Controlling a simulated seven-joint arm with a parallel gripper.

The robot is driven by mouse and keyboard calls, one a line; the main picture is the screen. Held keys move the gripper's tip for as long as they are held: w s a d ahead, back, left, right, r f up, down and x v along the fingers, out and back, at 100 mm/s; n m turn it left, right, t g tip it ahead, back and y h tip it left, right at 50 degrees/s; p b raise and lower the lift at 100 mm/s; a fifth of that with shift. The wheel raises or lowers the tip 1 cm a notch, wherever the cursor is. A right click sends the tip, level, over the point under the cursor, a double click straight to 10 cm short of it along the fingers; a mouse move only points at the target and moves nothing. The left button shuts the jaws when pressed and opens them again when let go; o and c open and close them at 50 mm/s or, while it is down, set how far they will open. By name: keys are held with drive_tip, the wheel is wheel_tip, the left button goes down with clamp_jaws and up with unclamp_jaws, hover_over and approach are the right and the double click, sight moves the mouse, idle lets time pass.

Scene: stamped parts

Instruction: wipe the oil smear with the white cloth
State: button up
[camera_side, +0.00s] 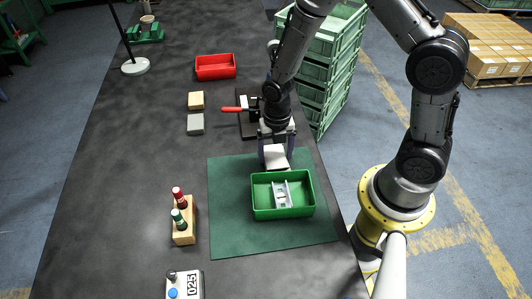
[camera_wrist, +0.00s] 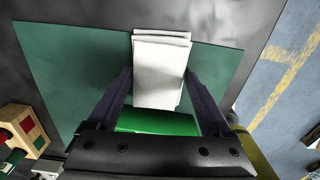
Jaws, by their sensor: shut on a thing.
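The white cloth (camera_side: 276,158) is a folded pad held in my gripper (camera_side: 276,150), which is shut on it. In the wrist view the cloth (camera_wrist: 160,65) sits between the two dark fingers of my gripper (camera_wrist: 158,78), its layers slightly offset. My gripper is over the back edge of the green mat (camera_side: 230,190), just behind the green tray. I cannot tell whether the cloth touches the surface below. I cannot make out the oil smear in either view.
The green tray (camera_side: 262,213) holds a grey metal part (camera_side: 281,193). A red-handled clamp (camera_side: 240,108) stands close behind my gripper. To the left are a grey block (camera_side: 195,124), a wooden block (camera_side: 196,99) and a bottle holder (camera_side: 184,237). Stacked green crates (camera_side: 325,75) stand at right.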

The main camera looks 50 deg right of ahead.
sight(258, 164)
drive_tip(key=s+d, duration=0.2)
drive_tip(key=s, duration=0.1)
drive_tip(key=shift+d, duration=0.4)
drive_tip(key=shift+w+a, duration=1.3)
drive_tip(key=shift+w, duration=0.05)
drive_tip(key=shift+w+a, duration=0.5)
drive_tip(key=shift+a, duration=0.05)
drive_tip(key=shift+w+a, duration=0.8)
drive_tip(key=shift+w, duration=0.05)
drive_tip(key=shift+w+a, duration=1.05)
drive_tip(key=shift+w+a+r, duration=0.15)
drive_tip(key=shift+r, duration=0.05)
wheel_tip(258, 164, up, 8)
drive_tip(key=shift+f, duration=0.15)
